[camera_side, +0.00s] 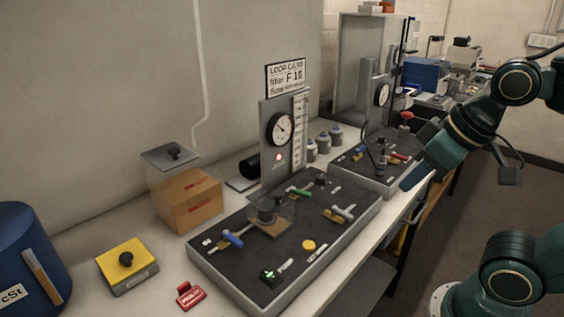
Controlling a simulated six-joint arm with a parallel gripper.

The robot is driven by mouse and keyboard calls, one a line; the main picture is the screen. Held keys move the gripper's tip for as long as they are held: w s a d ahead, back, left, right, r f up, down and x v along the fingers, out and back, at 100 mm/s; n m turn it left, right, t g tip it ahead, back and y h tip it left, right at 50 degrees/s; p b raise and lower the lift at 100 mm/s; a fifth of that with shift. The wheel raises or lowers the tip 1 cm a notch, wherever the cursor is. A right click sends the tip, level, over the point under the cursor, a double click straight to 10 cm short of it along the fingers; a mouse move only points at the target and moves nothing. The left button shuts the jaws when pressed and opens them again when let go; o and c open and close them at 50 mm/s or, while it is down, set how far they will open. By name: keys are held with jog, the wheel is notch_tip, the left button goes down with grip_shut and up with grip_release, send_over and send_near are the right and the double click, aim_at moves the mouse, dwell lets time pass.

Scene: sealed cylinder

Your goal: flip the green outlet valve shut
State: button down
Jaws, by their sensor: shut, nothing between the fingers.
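The green valve handle (299,191) sits on the near dark panel (330,240), toward its back edge and just in front of the gauge column. It lies at a slant across the panel; whether this means open or shut I cannot tell. My gripper (407,184) is to the right of the near panel, by the right end of the farther panel, well apart from the green handle. Its fingers are together with nothing between them.
A clear cover (272,212) stands left of the green handle. A blue handle (232,239) and a white handle (344,212) are on the same panel. The gauge column (283,140) rises behind. A second panel (372,165) stands farther back. A yellow box (127,265) is left.

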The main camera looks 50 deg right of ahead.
jog(key=c, duration=2.1)
grip_release()
jog(key=shift+s, duration=0.15)
jog(key=o, duration=0.4)
jog(key=shift+o, duration=1.3)
jog(key=w+d+r+n+g, duration=0.2)
jog(key=w+r+g, duration=0.1)
jog(key=w, duration=1)
jog(key=n+g, duration=0.1)
jog(key=g, duration=0.2)
send_over(305, 192)
notch_tip(305, 192, down, 5)
jog(key=shift+f, duration=0.1)
jog(key=shift+f, duration=6.85)
